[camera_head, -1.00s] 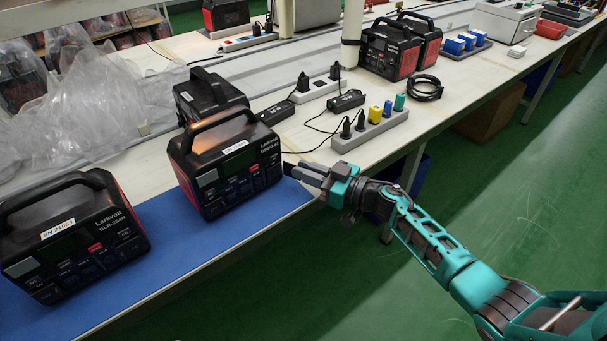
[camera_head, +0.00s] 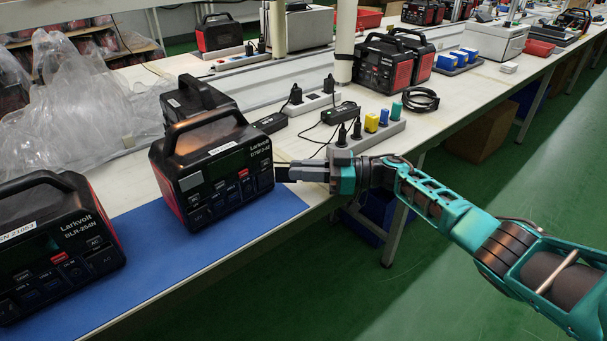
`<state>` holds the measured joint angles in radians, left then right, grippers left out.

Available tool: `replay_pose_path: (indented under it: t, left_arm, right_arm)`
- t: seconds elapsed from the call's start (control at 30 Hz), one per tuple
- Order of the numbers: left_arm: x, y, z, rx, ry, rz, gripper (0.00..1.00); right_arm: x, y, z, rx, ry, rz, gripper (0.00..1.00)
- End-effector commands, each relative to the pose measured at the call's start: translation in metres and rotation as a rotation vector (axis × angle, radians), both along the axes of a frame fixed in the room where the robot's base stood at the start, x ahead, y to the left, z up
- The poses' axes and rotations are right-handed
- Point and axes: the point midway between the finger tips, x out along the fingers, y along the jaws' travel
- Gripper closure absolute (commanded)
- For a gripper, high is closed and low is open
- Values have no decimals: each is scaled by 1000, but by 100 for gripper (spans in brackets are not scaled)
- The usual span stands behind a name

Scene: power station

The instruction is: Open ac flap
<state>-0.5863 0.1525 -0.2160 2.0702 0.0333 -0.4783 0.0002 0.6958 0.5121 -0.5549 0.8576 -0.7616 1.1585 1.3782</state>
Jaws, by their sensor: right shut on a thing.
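A black and red power station (camera_head: 215,165) with a carrying handle stands upright on the blue mat (camera_head: 262,215). Its front panel has a screen, a red button and a lower row of dark port covers. My right gripper (camera_head: 282,174) comes in from the right, with its fingertips at the right end of this panel. It is shut on the ac flap (camera_head: 266,181) there, which is small and partly hidden by the fingers. How far the flap is open cannot be told. My left gripper is not in view.
A second power station (camera_head: 55,245) stands on the mat at the left, and another (camera_head: 190,97) stands behind. A power strip (camera_head: 365,135) with coloured plugs lies just behind my right gripper. Clear plastic bags (camera_head: 80,110) lie at the left. The green floor in front is free.

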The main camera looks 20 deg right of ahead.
Motion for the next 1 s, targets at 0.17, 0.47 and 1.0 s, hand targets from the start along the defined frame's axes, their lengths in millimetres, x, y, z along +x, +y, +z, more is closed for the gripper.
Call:
replay_pose_path:
  t: [0.17,0.47,1.0]
  left_arm:
    - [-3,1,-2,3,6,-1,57]
    - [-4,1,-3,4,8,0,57]
    - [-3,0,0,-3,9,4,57]
  right_arm:
    - [1,0,2,1,-2,-4,100]
    - [0,0,1,1,-1,-1,64]
    - [-14,-33,0,-4,2,-2,62]
